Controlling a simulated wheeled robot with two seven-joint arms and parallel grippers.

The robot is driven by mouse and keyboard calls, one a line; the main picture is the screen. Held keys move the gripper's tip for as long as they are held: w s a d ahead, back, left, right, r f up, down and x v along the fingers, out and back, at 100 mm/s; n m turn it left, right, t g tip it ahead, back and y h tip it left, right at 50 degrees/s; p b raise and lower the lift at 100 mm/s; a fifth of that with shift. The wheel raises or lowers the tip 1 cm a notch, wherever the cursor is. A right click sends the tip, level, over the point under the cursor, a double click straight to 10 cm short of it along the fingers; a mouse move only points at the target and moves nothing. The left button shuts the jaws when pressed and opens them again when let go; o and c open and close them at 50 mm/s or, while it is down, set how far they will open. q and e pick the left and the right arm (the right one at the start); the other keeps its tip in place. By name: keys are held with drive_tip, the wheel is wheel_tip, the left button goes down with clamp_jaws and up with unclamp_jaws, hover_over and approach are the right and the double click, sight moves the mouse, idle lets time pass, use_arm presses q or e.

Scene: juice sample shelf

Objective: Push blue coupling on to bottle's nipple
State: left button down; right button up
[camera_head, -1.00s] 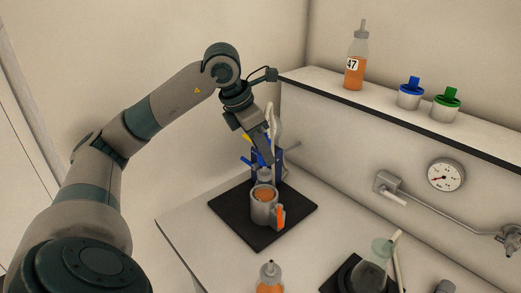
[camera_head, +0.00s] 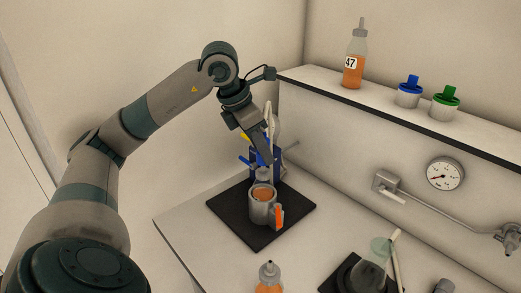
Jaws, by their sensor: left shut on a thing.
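My left gripper (camera_head: 266,158) reaches down over the black mat and is shut on the blue coupling (camera_head: 257,160), which is mostly hidden by the fingers. Just below it, a bottle with orange juice (camera_head: 263,192) stands in a grey cup-like holder (camera_head: 261,212) with an orange part on its side. The coupling is over the bottle's top; I cannot tell whether it sits on the nipple. A pale hose (camera_head: 270,118) rises behind the gripper. My right gripper is not in view.
The holder stands on a black mat (camera_head: 232,215). Another orange bottle (camera_head: 269,280) is at the front edge, and a glass flask (camera_head: 372,272) is at lower right. The shelf carries bottle 47 (camera_head: 353,70), a blue-capped jar (camera_head: 409,93) and a green-capped jar (camera_head: 445,104). A gauge (camera_head: 445,174) is on the panel.

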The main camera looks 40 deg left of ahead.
use_arm(q)
drive_tip(key=shift+s+a+f, duration=0.1)
drive_tip(key=shift+a+f, duration=0.05)
drive_tip(key=shift+f, duration=0.3)
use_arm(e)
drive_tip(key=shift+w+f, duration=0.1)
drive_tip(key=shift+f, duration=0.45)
use_arm(q)
drive_tip(key=shift+s+a+f+b, duration=0.1)
drive_tip(key=shift+a+f+b, duration=0.05)
drive_tip(key=shift+f+b, duration=0.4)
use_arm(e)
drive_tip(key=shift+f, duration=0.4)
use_arm(q)
drive_tip(key=shift+r, duration=0.2)
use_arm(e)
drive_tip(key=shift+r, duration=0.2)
use_arm(q)
drive_tip(key=shift+r+p, duration=0.45)
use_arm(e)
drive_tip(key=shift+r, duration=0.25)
use_arm(q)
drive_tip(key=shift+d, duration=0.25)
drive_tip(key=shift+w+d+r, duration=0.1)
drive_tip(key=shift+w+d, duration=0.1)
drive_tip(key=shift+d, duration=0.2)
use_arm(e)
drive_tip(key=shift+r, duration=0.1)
